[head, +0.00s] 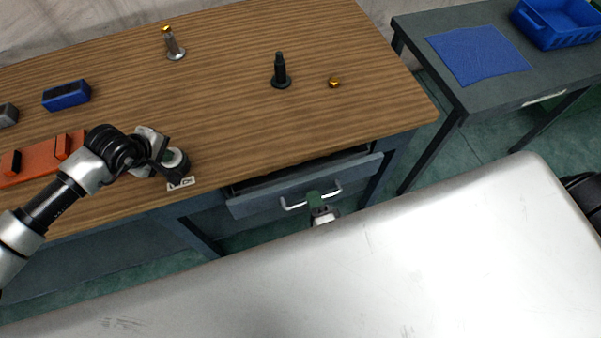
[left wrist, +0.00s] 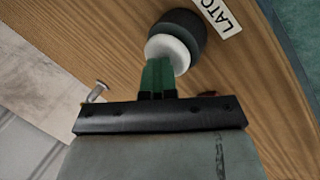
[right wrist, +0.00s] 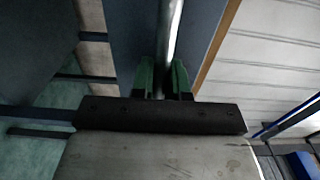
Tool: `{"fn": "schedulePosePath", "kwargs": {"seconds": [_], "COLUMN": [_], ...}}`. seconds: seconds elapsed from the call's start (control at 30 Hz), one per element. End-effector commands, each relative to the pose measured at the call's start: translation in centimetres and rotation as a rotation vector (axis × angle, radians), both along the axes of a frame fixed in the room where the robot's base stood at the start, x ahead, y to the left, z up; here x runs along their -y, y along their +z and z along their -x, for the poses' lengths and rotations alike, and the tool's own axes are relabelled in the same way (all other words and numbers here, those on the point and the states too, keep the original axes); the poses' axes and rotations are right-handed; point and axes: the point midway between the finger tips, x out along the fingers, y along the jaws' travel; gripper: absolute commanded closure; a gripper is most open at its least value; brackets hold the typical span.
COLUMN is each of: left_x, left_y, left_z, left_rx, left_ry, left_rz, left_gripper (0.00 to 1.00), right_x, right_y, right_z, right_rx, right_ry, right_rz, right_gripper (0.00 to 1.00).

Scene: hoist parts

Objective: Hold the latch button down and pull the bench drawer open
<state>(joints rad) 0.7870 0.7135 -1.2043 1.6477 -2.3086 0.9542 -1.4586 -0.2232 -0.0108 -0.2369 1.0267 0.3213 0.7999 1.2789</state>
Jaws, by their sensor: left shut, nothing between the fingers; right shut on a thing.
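The latch button (head: 178,158), a pale cap on a dark round base, stands at the bench's front edge beside a label (head: 181,184). My left gripper (head: 168,156) is shut and empty, its green fingertips against the pale cap (left wrist: 168,52) in the left wrist view. The bench drawer (head: 262,200) stands partly open, with a strip of its dark inside showing behind the front. My right gripper (head: 316,198) is shut on the silver drawer handle (head: 292,206). In the right wrist view its green fingers sit either side of the handle bar (right wrist: 172,35).
On the wooden bench (head: 230,110) stand a dark post (head: 281,72), a silver post (head: 174,45), a small brass piece (head: 335,82), a blue block (head: 67,95) and an orange part (head: 38,160). A side table (head: 480,95) holds a blue mat (head: 478,54) and blue bin (head: 560,25).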

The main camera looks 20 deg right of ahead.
Motion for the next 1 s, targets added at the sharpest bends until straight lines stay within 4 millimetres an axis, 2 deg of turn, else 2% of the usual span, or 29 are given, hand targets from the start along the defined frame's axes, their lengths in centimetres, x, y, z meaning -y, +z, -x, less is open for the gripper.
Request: {"fn": "schedulePosePath", "kwargs": {"seconds": [0.7,1.0], "left_x": [-0.1,-0.1], "left_y": [-0.2,-0.2], "left_z": [0.1,0.1], "left_rx": [-0.004,-0.004], "left_ry": [0.001,0.001], "left_rz": [-0.004,-0.004], "left_gripper": [1.0,1.0], "right_x": [0.1,0.1], "right_y": [0.0,0.0], "right_z": [3.6,4.0], "right_rx": [0.0,0.0], "right_ry": [-0.001,-0.001], "right_rz": [0.0,0.0], "right_gripper": [1.0,1.0]}}
